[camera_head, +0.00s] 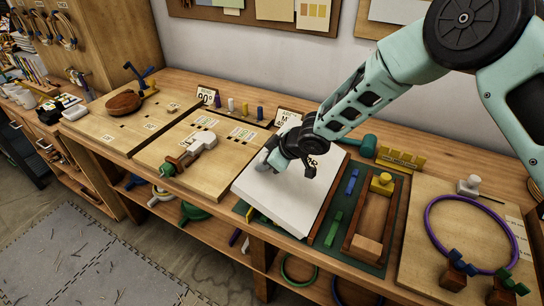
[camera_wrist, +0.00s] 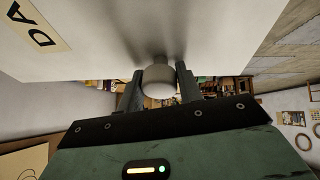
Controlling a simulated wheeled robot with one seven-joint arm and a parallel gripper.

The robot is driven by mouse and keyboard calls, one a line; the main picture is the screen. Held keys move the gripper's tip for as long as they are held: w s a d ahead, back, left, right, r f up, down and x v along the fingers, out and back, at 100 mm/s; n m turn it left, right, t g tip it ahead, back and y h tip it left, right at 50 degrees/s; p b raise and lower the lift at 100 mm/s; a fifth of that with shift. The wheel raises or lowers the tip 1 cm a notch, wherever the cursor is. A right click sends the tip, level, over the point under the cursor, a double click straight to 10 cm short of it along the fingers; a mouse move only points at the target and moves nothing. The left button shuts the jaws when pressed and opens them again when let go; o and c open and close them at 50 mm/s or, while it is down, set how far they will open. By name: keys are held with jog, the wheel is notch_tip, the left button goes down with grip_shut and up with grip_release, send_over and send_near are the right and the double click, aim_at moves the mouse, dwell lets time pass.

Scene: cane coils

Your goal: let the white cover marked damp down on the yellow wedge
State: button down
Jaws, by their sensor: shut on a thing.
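The white cover (camera_head: 278,197) is a broad flat panel over the left part of a green mat on the bench. My gripper (camera_head: 288,160) is at its upper face. In the wrist view my gripper (camera_wrist: 160,82) is shut on the cover's round pale knob (camera_wrist: 158,80), with a finger on each side. Part of a label reading "DA" (camera_wrist: 40,24) shows on the cover (camera_wrist: 95,50). A small yellow shape (camera_head: 257,218) peeks out below the cover's front left edge; I cannot tell if it is the wedge, or whether the cover touches it.
Right of the cover are a blue bar (camera_head: 352,181), a green bar (camera_head: 334,228) and a wooden tray (camera_head: 391,214) with a yellow knobbed piece (camera_head: 382,183). A yellow stepped block (camera_head: 401,159) stands behind. A purple ring (camera_head: 427,232) lies far right. Wooden boards lie left.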

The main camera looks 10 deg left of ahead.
jog(key=shift+s+d+f+b+x, duration=0.15)
jog(key=shift+b+x, duration=0.25)
jog(key=shift+x, duration=0.5)
jog(key=shift+s+d+f+b+x, duration=0.1)
jog(key=shift+b+x, duration=0.3)
jog(key=shift+x, duration=0.5)
jog(key=c, duration=1.3)
grip_release()
jog(key=shift+f, duration=0.1)
jog(key=shift+o, duration=0.2)
jog(key=shift+s, duration=0.1)
jog(key=b+v, duration=0.1)
jog(key=v, duration=1.6)
jog(key=shift+d, duration=0.25)
